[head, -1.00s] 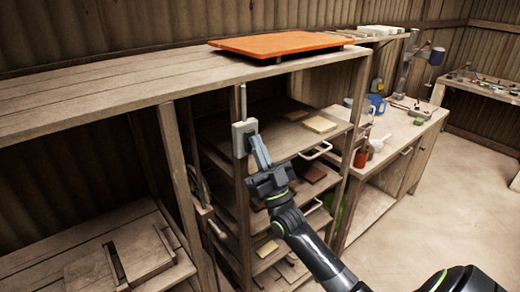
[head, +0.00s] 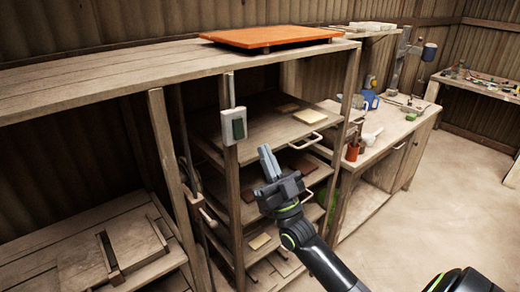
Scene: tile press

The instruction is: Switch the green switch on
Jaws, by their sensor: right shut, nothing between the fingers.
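The green switch (head: 239,128) is a dark green rocker in a pale grey box (head: 228,126). The box is fixed to a wooden post of the shelf unit, with a conduit running up from it. The rocker is in full view, but I cannot tell which way it is tipped. My right gripper (head: 266,152) is shut and empty. Its fingers point up, to the right of the switch and a little below it, apart from it. My left gripper is not in view.
Behind my right gripper are shelves (head: 262,134) holding several tiles, with metal handles at the front. An orange board (head: 270,37) lies on the wooden top (head: 110,78). A workbench (head: 398,122) stands at the right. Floor at the right is clear.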

